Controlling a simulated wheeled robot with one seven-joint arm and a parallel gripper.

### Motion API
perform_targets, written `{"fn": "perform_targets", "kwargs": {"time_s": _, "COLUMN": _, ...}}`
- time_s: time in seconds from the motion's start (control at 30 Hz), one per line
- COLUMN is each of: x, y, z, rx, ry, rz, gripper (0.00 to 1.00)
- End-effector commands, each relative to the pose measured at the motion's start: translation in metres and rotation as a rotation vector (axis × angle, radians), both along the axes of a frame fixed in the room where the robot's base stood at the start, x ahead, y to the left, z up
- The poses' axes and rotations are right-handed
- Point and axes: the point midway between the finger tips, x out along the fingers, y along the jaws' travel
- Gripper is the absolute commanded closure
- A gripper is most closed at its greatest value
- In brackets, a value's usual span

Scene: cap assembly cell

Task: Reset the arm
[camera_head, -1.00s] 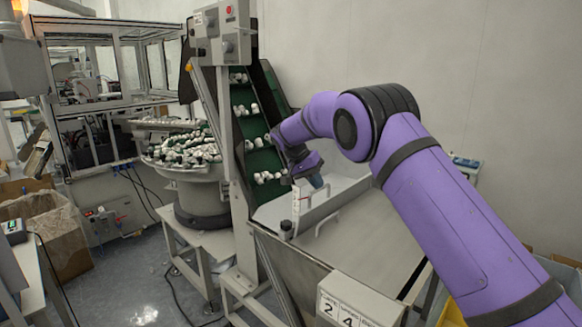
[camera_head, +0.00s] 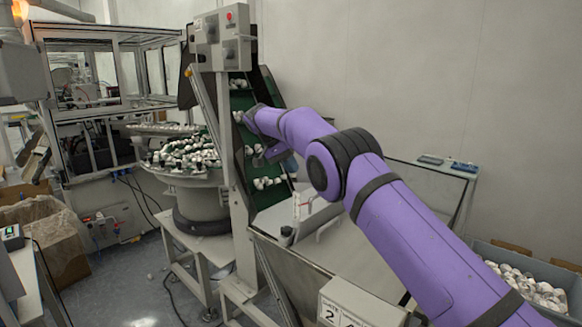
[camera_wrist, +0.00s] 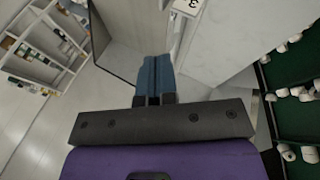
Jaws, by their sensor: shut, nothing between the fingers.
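My purple arm reaches from the lower right to the middle in the head view. My gripper (camera_head: 287,166) is over the hopper beside the green conveyor, small and partly hidden by the arm. In the wrist view my gripper (camera_wrist: 155,80) shows its two blue fingers side by side, shut and with nothing between them.
The green inclined conveyor (camera_head: 262,163) carries several white caps on its cleats. The metal hopper (camera_head: 330,255) stands below my arm. A round feeder bowl (camera_head: 190,178) with caps is to the left. A bin of white caps (camera_head: 525,285) is at the lower right. Floor shows at the lower left.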

Motion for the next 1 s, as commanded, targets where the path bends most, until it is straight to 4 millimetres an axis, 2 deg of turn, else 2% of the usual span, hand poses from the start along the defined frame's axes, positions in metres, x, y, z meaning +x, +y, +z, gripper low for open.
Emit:
{"fn": "perform_targets", "kwargs": {"time_s": 0.17, "x": -0.001, "y": -0.007, "z": 0.014, "rx": 0.016, "ry": 0.002, "rz": 0.006, "gripper": 1.00}}
{"fn": "perform_targets", "kwargs": {"time_s": 0.27, "x": -0.006, "y": -0.024, "z": 0.035, "rx": 0.047, "ry": 0.005, "rz": 0.017, "gripper": 1.00}}
{"fn": "perform_targets", "kwargs": {"time_s": 0.47, "x": -0.030, "y": -0.068, "z": 0.088, "rx": 0.129, "ry": 0.010, "rz": 0.065, "gripper": 1.00}}
{"fn": "perform_targets", "kwargs": {"time_s": 0.77, "x": -0.088, "y": -0.130, "z": 0.153, "rx": 0.249, "ry": -0.004, "rz": 0.147, "gripper": 1.00}}
{"fn": "perform_targets", "kwargs": {"time_s": 1.0, "x": -0.152, "y": -0.172, "z": 0.189, "rx": 0.331, "ry": -0.031, "rz": 0.220, "gripper": 1.00}}
